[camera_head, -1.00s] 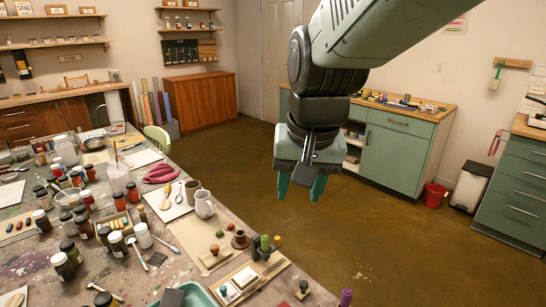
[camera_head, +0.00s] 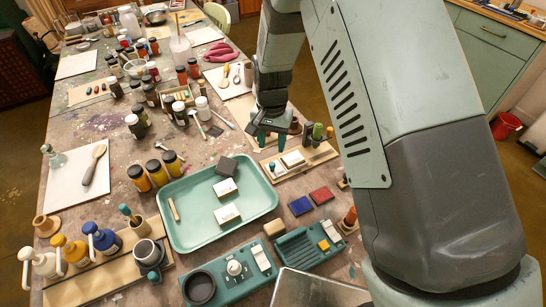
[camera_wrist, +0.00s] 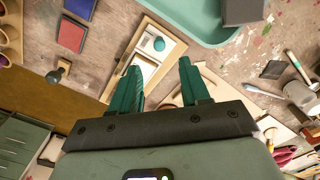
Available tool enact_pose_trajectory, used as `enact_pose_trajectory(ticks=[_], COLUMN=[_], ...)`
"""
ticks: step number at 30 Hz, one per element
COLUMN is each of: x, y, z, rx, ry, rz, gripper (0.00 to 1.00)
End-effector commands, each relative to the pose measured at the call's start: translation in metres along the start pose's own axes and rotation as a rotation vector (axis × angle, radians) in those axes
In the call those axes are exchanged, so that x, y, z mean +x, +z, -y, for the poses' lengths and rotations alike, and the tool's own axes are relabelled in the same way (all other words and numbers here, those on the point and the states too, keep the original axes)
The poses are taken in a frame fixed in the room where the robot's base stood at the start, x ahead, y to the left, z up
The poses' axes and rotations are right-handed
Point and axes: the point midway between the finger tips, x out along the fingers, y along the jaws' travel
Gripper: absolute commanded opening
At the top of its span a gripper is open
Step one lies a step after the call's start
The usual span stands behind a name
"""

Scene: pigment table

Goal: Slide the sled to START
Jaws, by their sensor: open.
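A wooden tray (camera_head: 322,153) lies near the table's right edge, with a white block (camera_head: 292,159) and a small teal knob (camera_head: 271,166) on it. This may be the sled and its track; I cannot tell for sure, and no START mark is readable. My gripper (camera_head: 272,138) is above and just behind the tray, pointing down, open and empty. In the wrist view the teal fingers (camera_wrist: 160,78) stand apart, with the tray (camera_wrist: 168,30), the teal knob (camera_wrist: 158,44) and white pieces (camera_wrist: 148,70) seen beyond and between them. The fingers hide part of the tray.
Green and dark bottles (camera_head: 317,131) stand at the tray's back. A teal tray (camera_head: 262,208) with white blocks lies to its left. Blue (camera_head: 300,206) and red (camera_head: 321,195) pads and a teal ridged device (camera_head: 299,251) lie in front. Jars crowd the table's far part.

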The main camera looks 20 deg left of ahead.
Motion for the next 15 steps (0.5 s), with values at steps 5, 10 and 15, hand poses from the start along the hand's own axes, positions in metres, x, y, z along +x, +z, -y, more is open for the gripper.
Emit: enact_pose_trajectory(ticks=[5,10,15], x=[0.037,0.064,0.077], y=[0.001,0.000,0.000], z=[-0.001,-0.001,-0.001], rx=[0.000,0.000,0.000], ry=[0.002,0.001,0.001], rz=[0.004,0.002,0.001], gripper=[0.46,0.46,0.46])
